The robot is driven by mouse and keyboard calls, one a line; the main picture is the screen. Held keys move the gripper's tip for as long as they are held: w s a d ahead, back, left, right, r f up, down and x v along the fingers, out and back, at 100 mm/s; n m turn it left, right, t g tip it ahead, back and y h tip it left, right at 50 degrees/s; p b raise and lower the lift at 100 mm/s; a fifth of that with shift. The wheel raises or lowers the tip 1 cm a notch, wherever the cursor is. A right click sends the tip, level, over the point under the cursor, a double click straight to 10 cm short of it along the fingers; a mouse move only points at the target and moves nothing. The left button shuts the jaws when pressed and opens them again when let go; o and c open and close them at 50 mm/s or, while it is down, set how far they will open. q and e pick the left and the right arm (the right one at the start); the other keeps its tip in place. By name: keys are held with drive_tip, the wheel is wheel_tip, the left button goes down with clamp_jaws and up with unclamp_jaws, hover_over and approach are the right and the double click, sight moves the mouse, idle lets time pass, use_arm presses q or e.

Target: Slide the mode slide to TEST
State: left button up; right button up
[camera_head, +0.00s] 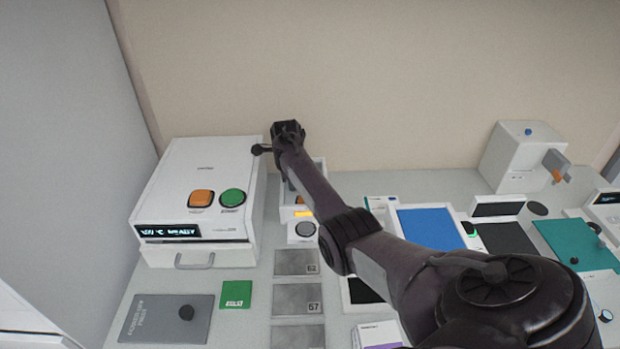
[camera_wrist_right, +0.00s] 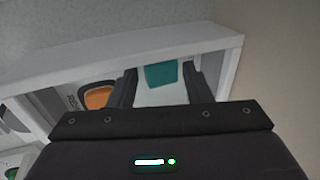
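My right gripper (camera_head: 288,130) reaches over a narrow white device (camera_head: 317,176) near the back wall; my forearm hides much of that device. In the right wrist view the two fingers (camera_wrist_right: 158,88) stand apart. A teal block (camera_wrist_right: 161,75) shows between them on the device's pale face; it may be the mode slide, but no TEST mark is readable. I cannot tell whether the fingers touch the block. An orange button (camera_wrist_right: 98,97) is left of the fingers. My left gripper is not in view.
A white machine (camera_head: 180,175) with orange and green buttons stands left of the narrow device. Grey numbered plates (camera_head: 297,262) lie in front. A blue-topped tray (camera_head: 430,228) and a white dispenser (camera_head: 515,155) are to the right. The device's raised white rim (camera_wrist_right: 120,65) surrounds the fingers.

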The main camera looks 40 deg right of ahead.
drive_tip(key=shift+r, duration=0.1)
wheel_tip(320, 180, up, 7)
drive_tip(key=p, duration=0.6)
drive_tip(key=shift+p, duration=0.4)
